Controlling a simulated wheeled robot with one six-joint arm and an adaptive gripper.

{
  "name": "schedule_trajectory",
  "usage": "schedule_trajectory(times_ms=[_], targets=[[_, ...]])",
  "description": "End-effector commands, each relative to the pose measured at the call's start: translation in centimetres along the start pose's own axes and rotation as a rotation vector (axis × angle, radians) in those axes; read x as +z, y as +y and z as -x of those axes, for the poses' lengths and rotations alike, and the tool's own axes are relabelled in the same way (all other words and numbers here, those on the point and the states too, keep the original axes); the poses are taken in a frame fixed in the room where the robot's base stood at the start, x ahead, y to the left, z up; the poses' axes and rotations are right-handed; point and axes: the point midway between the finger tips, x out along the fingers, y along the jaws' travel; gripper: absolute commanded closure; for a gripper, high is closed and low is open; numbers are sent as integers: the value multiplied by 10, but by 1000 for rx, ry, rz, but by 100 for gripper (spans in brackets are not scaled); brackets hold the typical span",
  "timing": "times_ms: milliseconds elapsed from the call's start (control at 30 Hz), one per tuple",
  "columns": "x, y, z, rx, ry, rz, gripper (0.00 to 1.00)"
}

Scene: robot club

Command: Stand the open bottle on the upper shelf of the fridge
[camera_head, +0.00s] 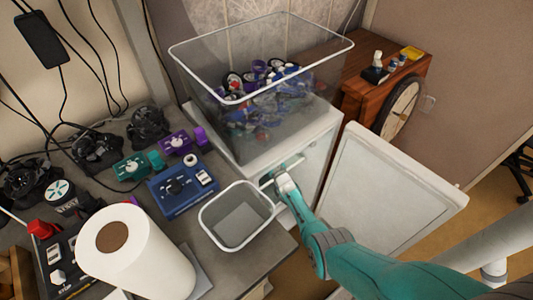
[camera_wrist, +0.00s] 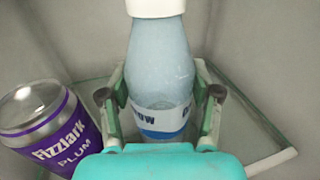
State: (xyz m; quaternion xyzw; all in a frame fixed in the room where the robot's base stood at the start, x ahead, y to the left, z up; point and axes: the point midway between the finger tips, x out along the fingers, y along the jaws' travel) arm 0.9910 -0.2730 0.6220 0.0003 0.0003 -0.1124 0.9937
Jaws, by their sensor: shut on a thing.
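In the wrist view a pale blue bottle (camera_wrist: 160,68) with a white and blue label stands between the two fingers of my gripper (camera_wrist: 160,92). The gripper is shut on it around the label. A white part at its neck is cut off by the top edge, so I cannot tell whether the mouth is open. Its base is hidden behind my gripper, so contact with the glass shelf (camera_wrist: 245,112) is unclear. The white fridge (camera_head: 318,140) in the head view has its door (camera_head: 395,190) open, and my arm reaches into it. The bottle is hidden there.
A purple Fizzlark Plum can (camera_wrist: 48,130) is on the shelf left of the bottle, close to my left finger. A small empty bin (camera_head: 236,215) and a paper roll (camera_head: 140,255) stand on the bench.

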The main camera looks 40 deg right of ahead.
Motion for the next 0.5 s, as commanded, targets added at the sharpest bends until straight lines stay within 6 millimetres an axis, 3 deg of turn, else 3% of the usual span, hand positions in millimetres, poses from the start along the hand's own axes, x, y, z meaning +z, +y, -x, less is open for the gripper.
schedule_trajectory(times_ms=[500], targets=[[-7, 0, 0, 0, -1, 0, 80]])
